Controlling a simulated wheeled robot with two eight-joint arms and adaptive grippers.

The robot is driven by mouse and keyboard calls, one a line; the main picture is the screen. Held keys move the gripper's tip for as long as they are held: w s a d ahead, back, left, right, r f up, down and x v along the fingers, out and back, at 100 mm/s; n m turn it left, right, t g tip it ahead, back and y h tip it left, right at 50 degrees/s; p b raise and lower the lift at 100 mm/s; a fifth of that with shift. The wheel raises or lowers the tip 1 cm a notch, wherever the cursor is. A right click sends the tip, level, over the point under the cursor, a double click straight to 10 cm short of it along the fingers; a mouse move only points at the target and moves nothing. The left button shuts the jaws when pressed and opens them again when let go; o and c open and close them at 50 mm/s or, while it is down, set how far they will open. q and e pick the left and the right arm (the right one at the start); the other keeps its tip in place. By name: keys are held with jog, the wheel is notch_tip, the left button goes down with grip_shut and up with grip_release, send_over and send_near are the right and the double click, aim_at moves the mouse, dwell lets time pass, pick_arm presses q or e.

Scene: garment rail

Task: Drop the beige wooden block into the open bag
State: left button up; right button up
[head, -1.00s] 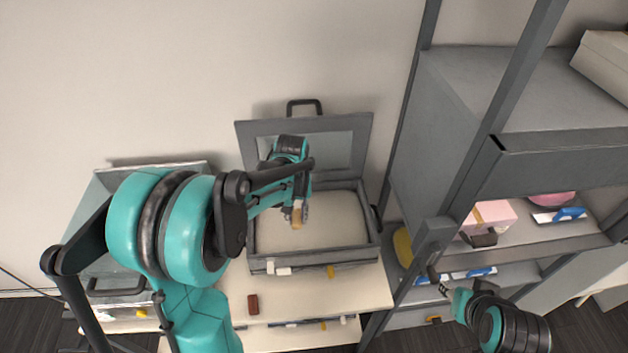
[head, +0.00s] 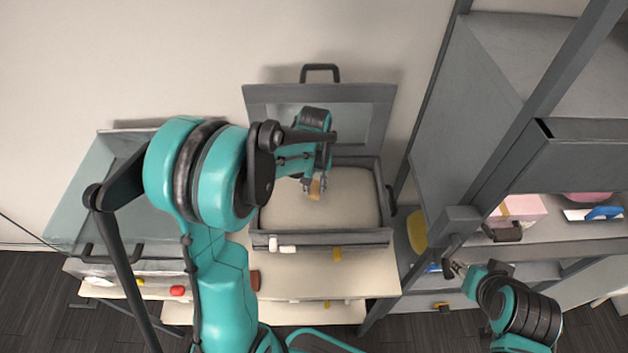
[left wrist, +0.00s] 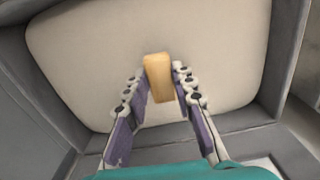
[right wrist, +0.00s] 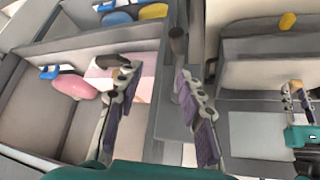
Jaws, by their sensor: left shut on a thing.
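The beige wooden block (head: 314,189) is between the fingertips of my left gripper (head: 315,185), which is shut on it. They are over the inside of the open bag (head: 320,240), a grey case with a pale lining and its lid raised at the back. In the left wrist view the block (left wrist: 158,78) shows upright against the pale bag floor, between the fingers (left wrist: 160,75). I cannot tell how far it is above the floor. My right gripper (head: 453,266) is at the lower right, by the shelf. In the right wrist view its fingers (right wrist: 157,75) are apart and empty.
A second grey case (head: 85,205) stands open at the left, partly behind my left arm. A grey shelf unit (head: 480,110) with upright posts rises at the right, holding a pink box (head: 517,208). A dark red block (head: 255,281) lies in front of the bag.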

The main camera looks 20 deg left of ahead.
pick_arm(q)
jog(key=o, duration=1)
jog(key=shift+r, duration=0.15)
notch_tip(320, 180, up, 12)
jog(key=shift+f, duration=0.15)
